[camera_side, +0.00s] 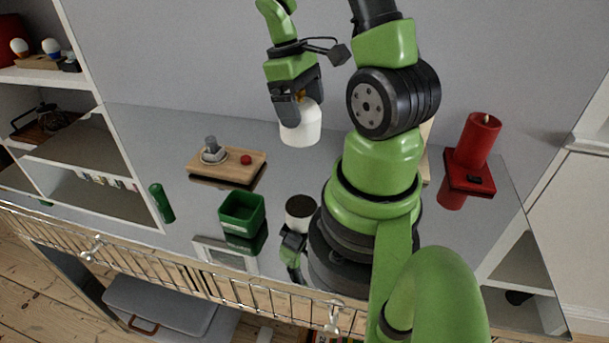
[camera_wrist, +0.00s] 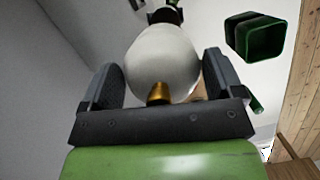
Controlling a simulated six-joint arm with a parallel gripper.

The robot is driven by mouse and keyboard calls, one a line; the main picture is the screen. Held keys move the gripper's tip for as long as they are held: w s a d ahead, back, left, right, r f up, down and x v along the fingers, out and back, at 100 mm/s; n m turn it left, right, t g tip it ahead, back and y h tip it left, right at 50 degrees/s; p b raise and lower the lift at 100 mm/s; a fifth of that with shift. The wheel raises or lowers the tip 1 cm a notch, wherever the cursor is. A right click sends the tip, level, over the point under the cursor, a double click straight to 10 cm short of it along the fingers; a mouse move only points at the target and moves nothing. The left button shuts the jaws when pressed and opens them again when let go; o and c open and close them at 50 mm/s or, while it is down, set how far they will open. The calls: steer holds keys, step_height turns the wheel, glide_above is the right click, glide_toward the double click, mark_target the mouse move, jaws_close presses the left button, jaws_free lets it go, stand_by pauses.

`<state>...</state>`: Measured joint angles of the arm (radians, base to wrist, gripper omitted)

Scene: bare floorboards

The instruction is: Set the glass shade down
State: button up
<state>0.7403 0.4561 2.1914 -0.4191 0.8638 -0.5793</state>
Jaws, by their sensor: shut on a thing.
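The glass shade (camera_side: 300,128) is a white, rounded cup with a small brass cap at its top. My gripper (camera_side: 299,98) is shut on its upper part, and the shade hangs upright with its wide end down. In the wrist view the shade (camera_wrist: 163,52) sits between both dark fingers of my gripper (camera_wrist: 162,75), brass cap towards me. The shiny worktop (camera_side: 180,135) mirrors the shade well below it, with the dark open underside showing, so the shade appears clear of the top. A wooden board (camera_side: 250,161) with a grey fitting and red button lies to the left.
A green open box (camera_side: 242,211) stands in front of the board, with a green cylinder (camera_side: 162,203) to its left. A red candle (camera_side: 479,138) stands on a red base at the right. A wire rail (camera_side: 185,276) runs along the front edge. The top below the shade looks bare.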

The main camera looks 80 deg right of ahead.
mark_target(308, 139)
steer(key=m, duration=0.2)
steer(key=s+a+m, duration=0.1)
steer(key=m, duration=0.1)
steer(key=a+m+t+y, duration=0.1)
steer(key=shift+s+a+m, duration=0.1)
steer(key=shift+s+m, duration=0.15)
steer(key=shift+m, duration=0.45)
steer(key=x, duration=0.4)
steer(key=shift+w+d+f, duration=0.2)
steer(key=shift+w+f, duration=0.1)
steer(key=shift+f, duration=2.65)
steer(key=o, duration=0.8)
steer(key=shift+f, duration=0.1)
steer(key=shift+o, duration=0.2)
